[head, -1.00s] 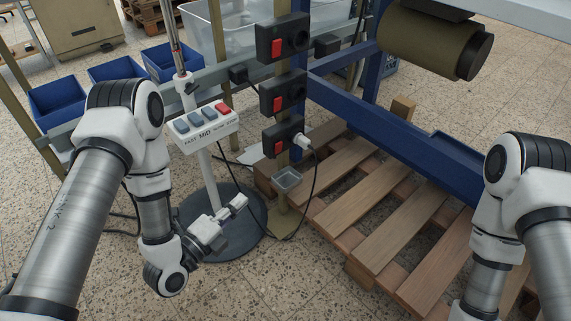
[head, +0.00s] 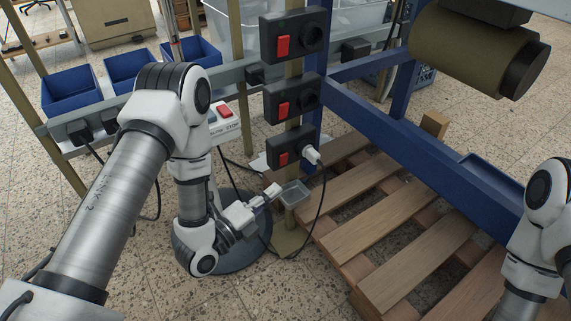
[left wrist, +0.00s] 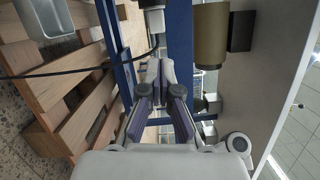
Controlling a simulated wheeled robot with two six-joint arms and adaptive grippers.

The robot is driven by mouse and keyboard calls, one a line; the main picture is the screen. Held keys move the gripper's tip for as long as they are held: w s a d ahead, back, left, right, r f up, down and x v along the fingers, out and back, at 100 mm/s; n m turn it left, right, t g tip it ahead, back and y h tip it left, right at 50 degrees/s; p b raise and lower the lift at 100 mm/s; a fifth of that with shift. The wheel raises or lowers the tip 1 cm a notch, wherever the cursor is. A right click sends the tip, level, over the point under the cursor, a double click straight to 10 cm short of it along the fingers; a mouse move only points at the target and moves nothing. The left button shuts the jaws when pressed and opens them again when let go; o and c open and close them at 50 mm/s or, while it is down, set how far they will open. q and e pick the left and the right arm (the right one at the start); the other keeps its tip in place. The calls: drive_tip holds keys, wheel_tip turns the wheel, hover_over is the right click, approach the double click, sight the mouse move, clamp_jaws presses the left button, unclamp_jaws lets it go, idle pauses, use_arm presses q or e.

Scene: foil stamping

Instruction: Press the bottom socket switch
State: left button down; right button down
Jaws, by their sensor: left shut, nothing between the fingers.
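The bottom socket (head: 271,146) is a black box on a yellowish post, with a red switch (head: 284,159) on its left. A white plug (head: 311,155) with a black cable sits in its right side. My left gripper (head: 274,191) is shut and empty, below and slightly left of this socket, apart from its switch. It also shows in the left wrist view (left wrist: 160,66), fingers together. The middle socket (head: 272,105) and top socket (head: 268,40), each with a red switch, sit above on the same post. My right gripper is out of frame.
A small grey tray (head: 293,193) on the post is close beside my left gripper's tip. A hanging black cable (head: 322,205) loops below the plug. A wooden pallet (head: 375,223) and blue frame (head: 385,135) stand to the right. A button box (head: 226,113) is partly hidden behind my left arm.

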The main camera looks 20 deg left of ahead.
sight(284, 160)
use_arm(q)
drive_tip(key=w+b, duration=0.1)
drive_tip(key=w, duration=0.2)
drive_tip(key=w+b, duration=0.2)
drive_tip(key=w, duration=0.1)
drive_tip(key=w+b, duration=0.1)
drive_tip(key=w, duration=0.2)
drive_tip(key=shift+w+d+r, duration=0.15)
drive_tip(key=shift+r, duration=0.15)
drive_tip(key=shift+w+r, duration=0.15)
drive_tip(key=shift+w+a+r+n+p, duration=0.15)
drive_tip(key=shift+a+r+n+p, duration=0.2)
drive_tip(key=shift+p, duration=0.25)
drive_tip(key=shift+f, duration=0.25)
